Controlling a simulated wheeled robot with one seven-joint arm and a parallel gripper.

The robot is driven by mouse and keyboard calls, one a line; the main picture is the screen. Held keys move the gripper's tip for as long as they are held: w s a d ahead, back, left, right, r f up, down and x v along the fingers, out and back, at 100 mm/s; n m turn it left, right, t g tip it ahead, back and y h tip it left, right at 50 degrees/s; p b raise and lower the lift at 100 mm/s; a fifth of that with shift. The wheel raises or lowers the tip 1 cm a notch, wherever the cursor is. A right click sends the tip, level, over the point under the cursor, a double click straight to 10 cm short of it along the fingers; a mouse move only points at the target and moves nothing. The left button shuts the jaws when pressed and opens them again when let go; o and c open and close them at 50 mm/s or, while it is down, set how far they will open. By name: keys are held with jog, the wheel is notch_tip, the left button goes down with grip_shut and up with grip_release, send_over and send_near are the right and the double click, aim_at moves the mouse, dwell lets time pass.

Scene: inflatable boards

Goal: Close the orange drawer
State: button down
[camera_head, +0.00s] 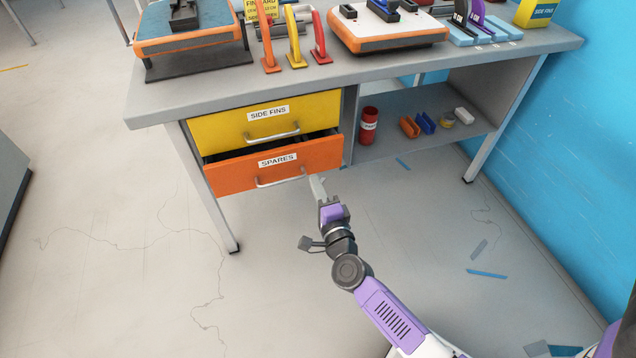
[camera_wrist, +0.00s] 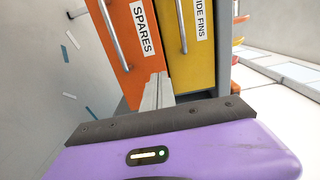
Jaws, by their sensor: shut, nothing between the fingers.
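The orange drawer (camera_head: 274,168), labelled SPARES, sits under the bench top and stands partly open, with a dark gap showing above its front. A silver bar handle (camera_head: 281,181) runs across it. My gripper (camera_head: 316,184) is shut and empty, with its fingertips close to the right end of the drawer front; I cannot tell whether they touch it. In the wrist view the orange drawer (camera_wrist: 137,45) appears turned on its side, and the fingers (camera_wrist: 158,85) point at its front near the edge beside the yellow drawer.
A yellow drawer (camera_head: 265,120), labelled SIDE FINS, is directly above and looks shut. The grey bench (camera_head: 390,72) carries boards and fins. To the right, an open shelf (camera_head: 430,139) holds a red cylinder (camera_head: 369,126) and small parts. The floor in front is mostly clear, with several blue strips.

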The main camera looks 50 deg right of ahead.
aim_at(300, 149)
jog(key=b+x, duration=0.1)
jog(key=x, duration=0.9)
jog(key=shift+w+d+b, duration=0.2)
jog(key=shift+w+b, duration=0.15)
jog(key=shift+b, duration=0.05)
jog(key=b+x, duration=0.1)
jog(key=x, duration=0.3)
jog(key=shift+w, duration=0.1)
jog(key=shift+w+d+r, duration=0.15)
jog(key=shift+w, duration=0.2)
jog(key=shift+s, duration=0.1)
